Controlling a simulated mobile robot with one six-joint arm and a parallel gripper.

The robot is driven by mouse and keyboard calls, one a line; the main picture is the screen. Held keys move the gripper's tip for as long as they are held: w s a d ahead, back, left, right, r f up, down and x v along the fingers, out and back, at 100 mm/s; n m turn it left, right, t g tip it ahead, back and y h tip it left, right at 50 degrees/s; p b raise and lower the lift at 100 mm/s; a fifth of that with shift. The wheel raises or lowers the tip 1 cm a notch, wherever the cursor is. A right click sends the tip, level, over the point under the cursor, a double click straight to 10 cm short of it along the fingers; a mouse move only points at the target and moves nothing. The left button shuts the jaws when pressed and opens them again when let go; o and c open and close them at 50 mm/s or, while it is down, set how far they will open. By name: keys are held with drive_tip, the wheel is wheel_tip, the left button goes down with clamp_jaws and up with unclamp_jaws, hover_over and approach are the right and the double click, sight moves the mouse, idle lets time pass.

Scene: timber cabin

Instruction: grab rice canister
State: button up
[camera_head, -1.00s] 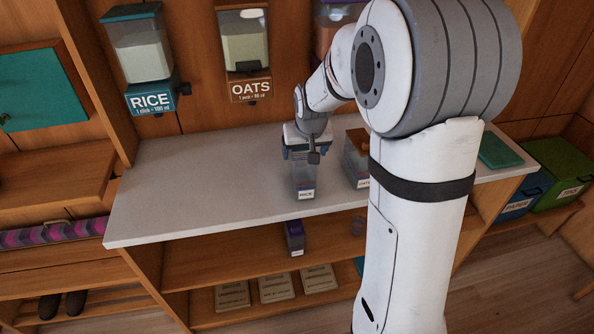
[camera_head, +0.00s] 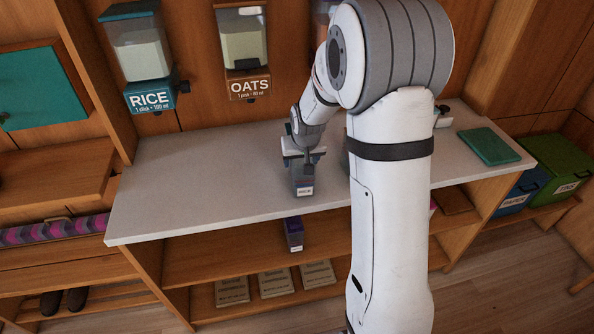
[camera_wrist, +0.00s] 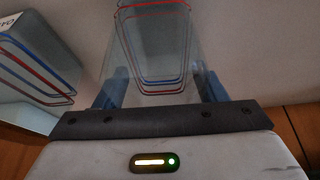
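The rice canister (camera_head: 303,181) is a small clear box with a white label at its lower front. It stands upright on or just at the light counter (camera_head: 190,185), near its front edge. My gripper (camera_head: 303,158) is over its top from behind. In the wrist view the canister (camera_wrist: 155,45) shows red and blue lines and lies between the two blue fingers of my gripper (camera_wrist: 163,88). The fingers are very close to its sides; I cannot tell whether they press on it. The canister's upper part is partly hidden by the gripper in the head view.
A rice dispenser (camera_head: 143,55) and an oats dispenser (camera_head: 243,50) hang on the wall. Another clear canister (camera_wrist: 40,75) stands close by in the wrist view, mostly behind my arm in the head view. The counter's left is clear.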

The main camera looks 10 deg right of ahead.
drive_tip(key=c, duration=0.8)
